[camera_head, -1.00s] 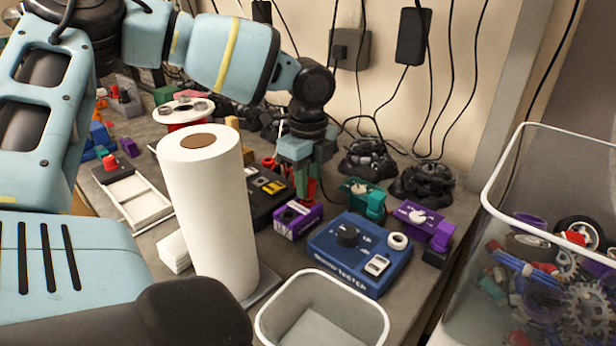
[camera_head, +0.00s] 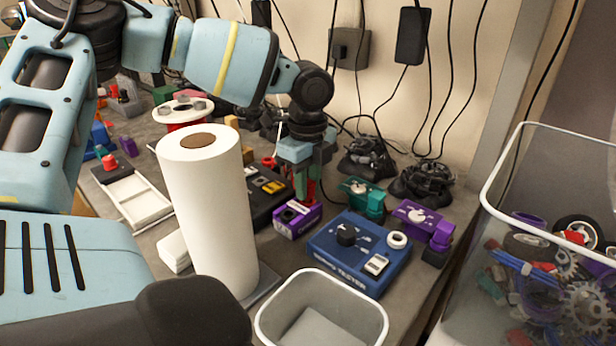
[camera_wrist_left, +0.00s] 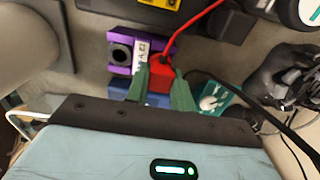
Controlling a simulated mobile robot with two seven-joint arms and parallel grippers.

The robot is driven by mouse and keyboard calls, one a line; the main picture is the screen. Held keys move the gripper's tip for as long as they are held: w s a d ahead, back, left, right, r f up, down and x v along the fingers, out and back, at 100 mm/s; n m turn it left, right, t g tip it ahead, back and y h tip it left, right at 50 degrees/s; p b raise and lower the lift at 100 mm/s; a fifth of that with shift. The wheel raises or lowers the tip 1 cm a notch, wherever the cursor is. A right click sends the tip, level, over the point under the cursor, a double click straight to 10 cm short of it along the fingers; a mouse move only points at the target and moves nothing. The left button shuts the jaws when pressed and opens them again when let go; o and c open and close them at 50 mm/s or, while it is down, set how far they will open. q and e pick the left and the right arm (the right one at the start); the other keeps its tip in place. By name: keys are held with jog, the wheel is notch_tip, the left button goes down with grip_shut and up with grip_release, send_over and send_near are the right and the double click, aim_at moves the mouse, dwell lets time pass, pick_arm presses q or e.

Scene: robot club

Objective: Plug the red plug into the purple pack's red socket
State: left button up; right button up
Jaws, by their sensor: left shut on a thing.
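My left gripper (camera_head: 307,192) is shut on the red plug (camera_wrist_left: 160,77); its green fingers sit either side of the plug in the left wrist view. A red cable (camera_wrist_left: 190,32) runs from the plug toward the top right. The purple pack (camera_head: 296,221) lies on the bench just below the gripper in the head view. In the left wrist view the purple pack (camera_wrist_left: 122,48), with a round dark opening and a white label, is just left of the plug. I cannot tell whether plug and pack touch. The red socket cannot be made out. My right gripper is out of view.
A blue tester (camera_head: 350,268) stands right of the pack, with a teal device (camera_head: 374,203) and another purple device (camera_head: 412,212) behind it. A paper towel roll (camera_head: 207,215) stands to the left. A white bin (camera_head: 270,328) is in front. A dark box (camera_head: 262,208) sits behind the pack.

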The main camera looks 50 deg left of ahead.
pick_arm(q)
jog(key=shift+f, duration=0.55)
dwell(1.4)
jog(key=o, duration=1)
jog(key=shift+r, duration=3.9)
